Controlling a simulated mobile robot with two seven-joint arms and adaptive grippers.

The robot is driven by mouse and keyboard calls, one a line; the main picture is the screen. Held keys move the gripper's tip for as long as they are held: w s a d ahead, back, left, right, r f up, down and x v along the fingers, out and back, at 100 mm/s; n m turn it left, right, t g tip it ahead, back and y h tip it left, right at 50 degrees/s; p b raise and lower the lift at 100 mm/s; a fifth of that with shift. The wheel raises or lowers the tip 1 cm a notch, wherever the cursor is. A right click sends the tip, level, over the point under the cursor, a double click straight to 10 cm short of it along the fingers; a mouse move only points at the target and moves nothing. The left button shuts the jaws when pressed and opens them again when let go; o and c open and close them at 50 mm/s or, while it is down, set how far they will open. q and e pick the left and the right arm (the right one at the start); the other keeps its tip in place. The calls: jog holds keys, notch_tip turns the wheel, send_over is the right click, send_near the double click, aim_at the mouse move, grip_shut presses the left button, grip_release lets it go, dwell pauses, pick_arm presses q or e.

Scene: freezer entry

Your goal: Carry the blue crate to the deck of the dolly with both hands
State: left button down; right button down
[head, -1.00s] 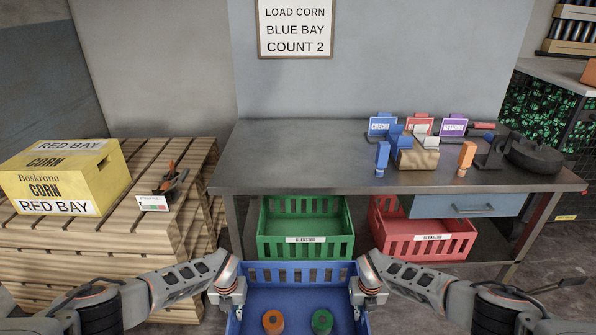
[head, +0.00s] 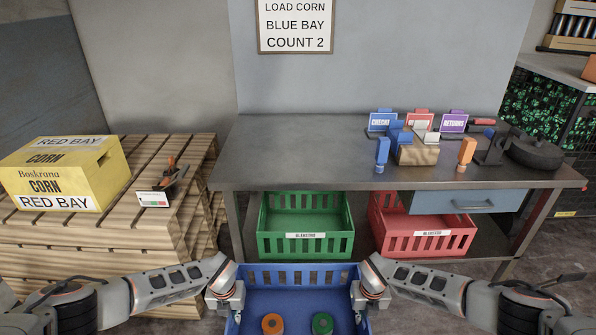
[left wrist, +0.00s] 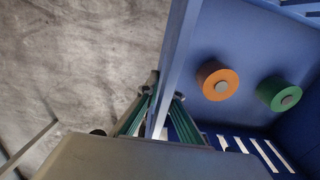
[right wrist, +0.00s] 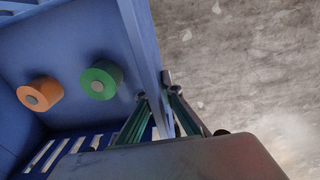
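The blue crate (head: 297,302) is at the bottom middle of the head view, in front of my body, its near part cut off by the frame. An orange roll (head: 272,324) and a green roll (head: 323,323) are inside on its floor. My left gripper (head: 227,298) is shut on the crate's left side wall, with one finger on each side of the wall (left wrist: 172,75). My right gripper (head: 366,297) is shut on the right side wall in the same way, as the right wrist view (right wrist: 146,60) shows. The dolly is not visible in any view.
A metal workbench (head: 290,165) stands ahead, with a green crate (head: 305,222) and a red crate (head: 420,235) on its lower shelf. A pallet stack (head: 120,240) with a yellow corn box (head: 65,172) is at the left. Bare floor shows beside the blue crate in both wrist views.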

aim_at(232, 329)
pick_arm(q)
jog(key=shift+s, duration=0.15)
pick_arm(e)
jog(key=shift+s+r, duration=0.1)
